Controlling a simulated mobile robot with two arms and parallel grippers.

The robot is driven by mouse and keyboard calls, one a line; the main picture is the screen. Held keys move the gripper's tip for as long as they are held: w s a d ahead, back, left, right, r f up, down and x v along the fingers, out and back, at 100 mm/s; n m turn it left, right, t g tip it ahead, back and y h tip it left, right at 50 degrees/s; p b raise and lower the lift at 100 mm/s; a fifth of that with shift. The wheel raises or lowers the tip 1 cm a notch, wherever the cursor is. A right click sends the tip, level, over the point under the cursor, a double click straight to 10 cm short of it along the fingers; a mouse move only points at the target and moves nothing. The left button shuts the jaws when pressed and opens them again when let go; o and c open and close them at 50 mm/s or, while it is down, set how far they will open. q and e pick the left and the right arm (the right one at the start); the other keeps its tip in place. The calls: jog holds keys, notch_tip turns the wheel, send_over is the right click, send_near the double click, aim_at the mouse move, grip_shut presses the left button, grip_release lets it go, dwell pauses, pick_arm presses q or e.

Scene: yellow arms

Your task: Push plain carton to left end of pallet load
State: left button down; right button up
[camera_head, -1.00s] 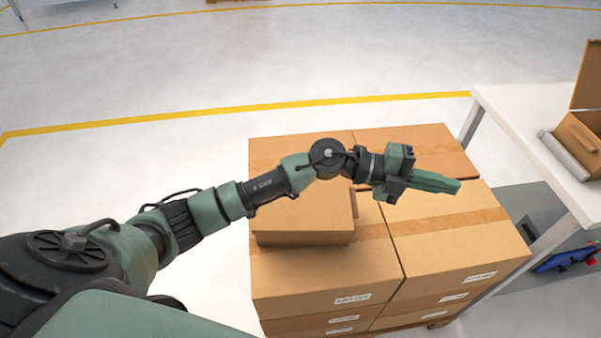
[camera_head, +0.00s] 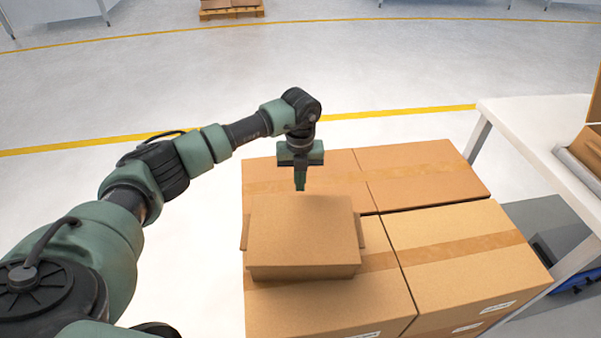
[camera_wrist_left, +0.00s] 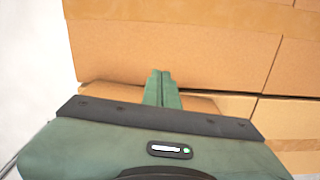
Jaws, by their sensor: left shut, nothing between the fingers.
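The plain carton (camera_head: 303,232) is a small brown box without tape, lying on top of the taped boxes of the pallet load (camera_head: 455,245), toward their left side. My left gripper (camera_head: 300,187) points down just behind the carton's far edge, with its fingers shut and empty. In the left wrist view the closed fingers (camera_wrist_left: 162,88) show above the box tops, and part of the carton (camera_wrist_left: 198,102) shows behind them. I cannot tell whether the fingertips touch the carton. My right gripper is in neither view.
A white table (camera_head: 535,125) with an open carton (camera_head: 591,140) stands at the right. The floor left of the load is clear. A wooden pallet (camera_head: 232,12) with boxes lies far back. Yellow lines (camera_head: 400,113) cross the floor.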

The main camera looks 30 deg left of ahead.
pick_arm(q)
notch_tip(320, 180, down, 4)
jog(key=s+p, duration=0.1)
jog(key=s+d, duration=0.1)
jog(key=shift+s+d+p, duration=0.3)
jog(key=shift+s+p, duration=0.05)
jog(key=shift+s+d, duration=0.15)
jog(key=shift+s, duration=0.1)
jog(key=shift+s+d, duration=0.1)
